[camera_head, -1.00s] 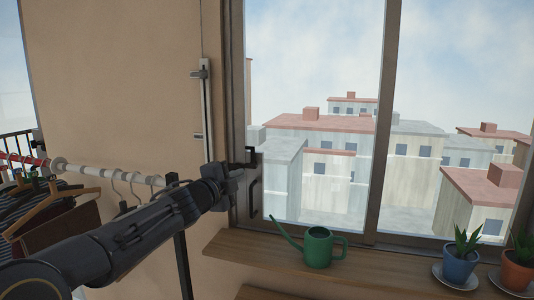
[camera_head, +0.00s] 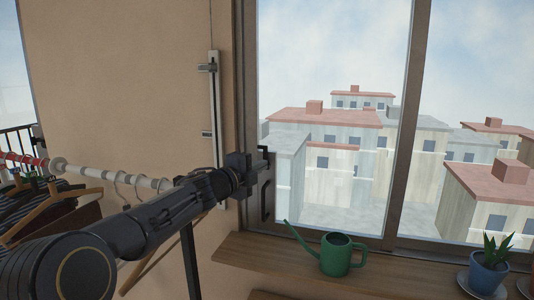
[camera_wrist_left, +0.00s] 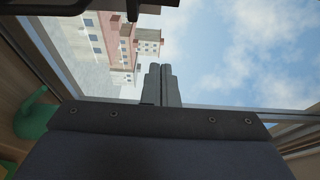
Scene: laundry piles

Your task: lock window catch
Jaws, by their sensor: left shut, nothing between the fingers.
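The window catch (camera_head: 264,153) is a small dark fitting on the left side of the window sash, just above a dark upright pull handle (camera_head: 266,200). My left gripper (camera_head: 252,170) is at the catch, overlapping its lower left part in the head view; I cannot tell whether they touch. Its fingers show closed together and empty in the left wrist view (camera_wrist_left: 163,84), in front of the window glass. The gripper hides part of the catch, so its exact position is unclear. My right gripper is not in view.
A green watering can (camera_head: 341,255) stands on the wooden sill (camera_head: 275,254) below the catch. A potted plant (camera_head: 489,268) stands further right. A rail (camera_head: 118,177) with hangers and clothes is at the left, near my arm. A vertical metal bar (camera_head: 213,110) runs along the wall.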

